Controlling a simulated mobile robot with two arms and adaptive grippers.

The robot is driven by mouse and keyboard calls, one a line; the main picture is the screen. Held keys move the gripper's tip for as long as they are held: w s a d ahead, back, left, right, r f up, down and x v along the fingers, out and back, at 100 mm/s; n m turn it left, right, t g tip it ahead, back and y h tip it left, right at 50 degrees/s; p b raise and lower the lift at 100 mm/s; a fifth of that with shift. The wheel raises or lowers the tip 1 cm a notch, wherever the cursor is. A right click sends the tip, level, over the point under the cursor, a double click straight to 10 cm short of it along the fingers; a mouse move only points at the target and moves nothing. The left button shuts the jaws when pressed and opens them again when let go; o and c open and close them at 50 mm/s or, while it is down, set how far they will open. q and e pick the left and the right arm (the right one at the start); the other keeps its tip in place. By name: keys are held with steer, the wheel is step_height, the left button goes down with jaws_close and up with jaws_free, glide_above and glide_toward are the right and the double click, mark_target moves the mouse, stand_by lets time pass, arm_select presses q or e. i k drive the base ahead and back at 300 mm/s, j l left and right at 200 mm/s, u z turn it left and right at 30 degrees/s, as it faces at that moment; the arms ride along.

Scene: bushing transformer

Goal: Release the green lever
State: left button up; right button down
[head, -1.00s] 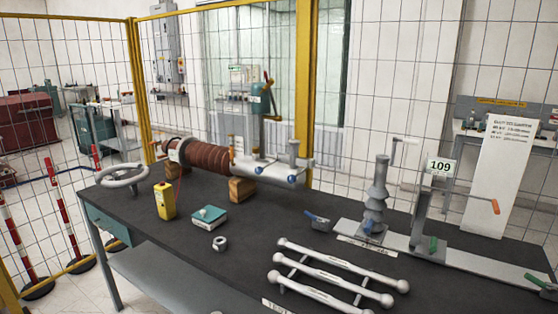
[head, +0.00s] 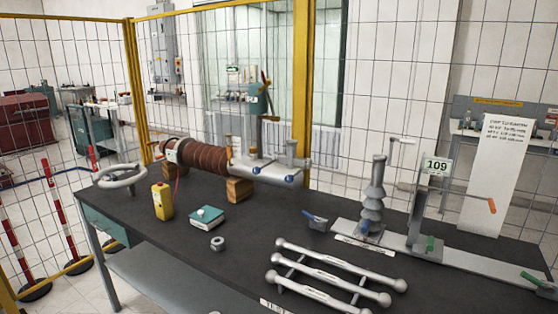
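A small green lever (head: 430,243) sits low on the upright grey post mechanism, below the white "109" sign (head: 437,166), toward the right of the dark table. A second green lever (head: 538,281) lies at the far right, at the end of the long grey base plate (head: 470,262). I cannot tell from the picture which of the two the task names. Neither of my grippers shows in the head view, and nothing is seen touching either lever.
The dark table (head: 240,264) holds a ribbed brown bushing (head: 205,157), a grey ribbed insulator (head: 374,195), a rack of white rods (head: 325,272), a yellow device (head: 162,201), a teal box (head: 206,217) and a handwheel (head: 121,175). An orange handle (head: 491,205) juts out right. Yellow-framed mesh fencing stands behind.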

mark_target(549, 288)
steer(key=z, duration=1.65)
